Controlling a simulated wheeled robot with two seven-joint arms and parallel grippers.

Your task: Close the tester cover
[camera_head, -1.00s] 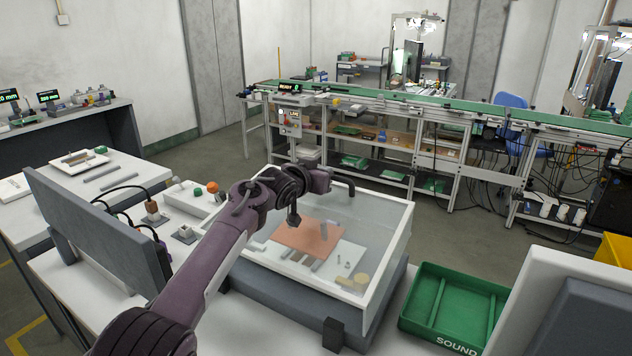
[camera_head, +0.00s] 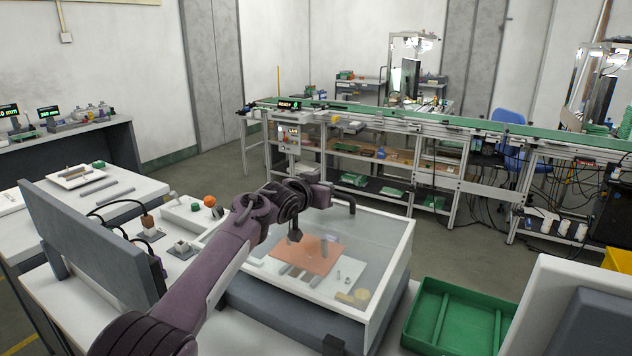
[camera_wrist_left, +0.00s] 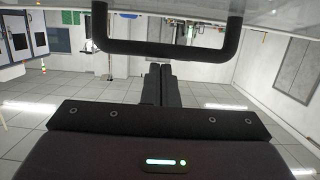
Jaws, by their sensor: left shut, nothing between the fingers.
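The tester has a clear cover with a white frame (camera_head: 290,301) on a grey base (camera_head: 285,325). The cover lies low over an orange-brown board (camera_head: 305,256); I cannot tell whether it is fully down. A black handle (camera_head: 351,205) shows at its far edge. My left arm reaches across the cover from the left. In the left wrist view my left gripper (camera_wrist_left: 160,84) has its fingers together and empty, pointing toward the black U-shaped handle (camera_wrist_left: 165,48). Contact with it is unclear. My right gripper is not in view.
A green tray (camera_head: 408,342) sits right of the tester. A grey upright panel (camera_head: 95,240) stands left of my arm. Several small fixtures and an orange button (camera_head: 209,201) lie behind it. A white-and-grey panel (camera_head: 560,290) fills the lower right. A conveyor bench (camera_head: 420,127) runs behind.

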